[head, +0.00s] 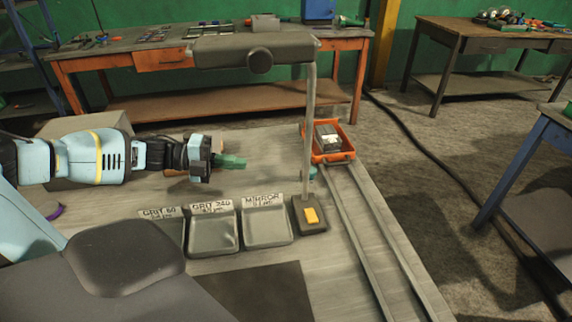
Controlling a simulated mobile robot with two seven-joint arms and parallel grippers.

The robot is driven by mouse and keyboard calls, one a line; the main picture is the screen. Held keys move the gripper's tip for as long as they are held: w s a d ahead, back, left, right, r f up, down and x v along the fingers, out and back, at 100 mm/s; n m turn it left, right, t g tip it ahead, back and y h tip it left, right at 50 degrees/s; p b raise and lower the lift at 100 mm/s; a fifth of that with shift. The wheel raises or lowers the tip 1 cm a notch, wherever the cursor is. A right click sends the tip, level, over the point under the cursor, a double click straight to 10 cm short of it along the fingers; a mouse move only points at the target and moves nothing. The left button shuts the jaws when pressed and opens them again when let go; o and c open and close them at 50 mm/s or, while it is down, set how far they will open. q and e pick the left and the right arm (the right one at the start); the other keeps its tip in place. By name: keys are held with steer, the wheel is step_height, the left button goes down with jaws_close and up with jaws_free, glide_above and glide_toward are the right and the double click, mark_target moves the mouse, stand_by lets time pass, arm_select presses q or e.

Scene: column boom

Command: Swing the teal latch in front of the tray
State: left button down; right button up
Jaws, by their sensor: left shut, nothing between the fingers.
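A small teal piece, which looks like the latch (312,173), shows just below the tray's near left corner. It is partly hidden by the thin upright post, so I cannot tell which way it is turned. My left gripper (232,161) reaches in from the left, with green fingers shut and empty. It points right, to the left of the latch and clearly apart from it. My right gripper is not in view.
The post (308,130) with a grey boom (255,49) on top rises between my left gripper and the tray. Its base has a yellow button (311,215). Labelled grey bins (265,222) stand left of the base. The rails (372,240) are clear.

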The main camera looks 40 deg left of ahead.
arm_select(q)
steer(key=shift+d, duration=0.15)
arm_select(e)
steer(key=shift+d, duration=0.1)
arm_select(q)
steer(key=shift+w+d+f, duration=0.1)
steer(key=shift+w+d, duration=0.05)
steer(key=shift+w, duration=0.05)
steer(key=x, duration=1.3)
steer(key=shift+p, duration=0.4)
steer(key=shift+w+d, duration=0.15)
steer(key=shift+d, duration=0.05)
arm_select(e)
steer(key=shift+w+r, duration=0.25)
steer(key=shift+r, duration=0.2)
